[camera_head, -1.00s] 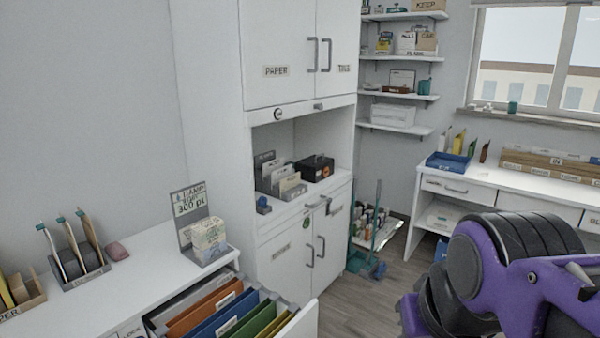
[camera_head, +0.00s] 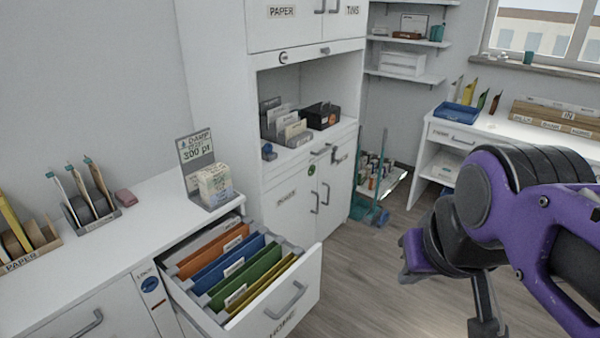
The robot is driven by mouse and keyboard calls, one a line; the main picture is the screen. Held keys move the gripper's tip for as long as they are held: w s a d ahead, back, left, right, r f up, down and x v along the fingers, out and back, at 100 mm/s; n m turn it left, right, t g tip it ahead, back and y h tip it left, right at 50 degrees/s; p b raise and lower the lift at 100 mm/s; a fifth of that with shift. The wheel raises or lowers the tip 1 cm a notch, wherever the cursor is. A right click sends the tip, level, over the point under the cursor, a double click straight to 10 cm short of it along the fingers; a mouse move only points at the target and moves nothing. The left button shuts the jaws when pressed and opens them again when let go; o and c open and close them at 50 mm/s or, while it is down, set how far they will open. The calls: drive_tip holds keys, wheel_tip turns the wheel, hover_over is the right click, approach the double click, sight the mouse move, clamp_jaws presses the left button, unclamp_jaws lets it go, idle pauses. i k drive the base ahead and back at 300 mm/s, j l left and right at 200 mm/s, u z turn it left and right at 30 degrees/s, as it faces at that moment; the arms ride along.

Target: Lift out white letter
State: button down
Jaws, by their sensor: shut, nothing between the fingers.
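My gripper (camera_head: 487,326) shows in part at the bottom right, hanging down beyond my purple arm over the floor. It is shut and empty, apart from everything, well right of the open drawer. The drawer (camera_head: 297,312), labelled HOME, holds upright hanging files: orange (camera_head: 213,254), blue (camera_head: 236,262), green (camera_head: 250,277) and yellow (camera_head: 262,291), with white tabs. I cannot pick out a white letter for certain. A small rack (camera_head: 93,217) on the left counter holds slim upright pieces, one of them whitish (camera_head: 58,190). The depth of the drawer is hidden by the files.
A display stand (camera_head: 196,151) with a pale block (camera_head: 215,184) stands on the counter (camera_head: 150,215) behind the drawer. A white cabinet (camera_head: 268,215) rises at the back. A desk (camera_head: 425,150) with a blue tray (camera_head: 455,113) is at right. The middle floor is clear.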

sight(276, 112)
drive_tip(key=i+l+z, duration=0.15)
drive_tip(key=l, duration=0.25)
drive_tip(key=i+l+z, duration=0.2)
drive_tip(key=l, duration=0.2)
drive_tip(key=i+l+z, duration=0.35)
drive_tip(key=i+l, duration=0.15)
drive_tip(key=i, duration=0.35)
drive_tip(key=i+u, duration=0.3)
drive_tip(key=i, duration=0.2)
drive_tip(key=i+l+u, duration=0.3)
drive_tip(key=i, duration=0.15)
drive_tip(key=i+j+u, duration=0.1)
drive_tip(key=i+u, duration=0.7)
drive_tip(key=u, duration=0.2)
drive_tip(key=i+l+u, duration=0.1)
drive_tip(key=i+u, duration=0.2)
drive_tip(key=i+l+u, duration=0.3)
drive_tip(key=i, duration=0.15)
drive_tip(key=l+z, duration=0.15)
drive_tip(key=l, duration=0.2)
drive_tip(key=k+l+z, duration=0.2)
drive_tip(key=l, duration=0.15)
drive_tip(key=i, duration=0.05)
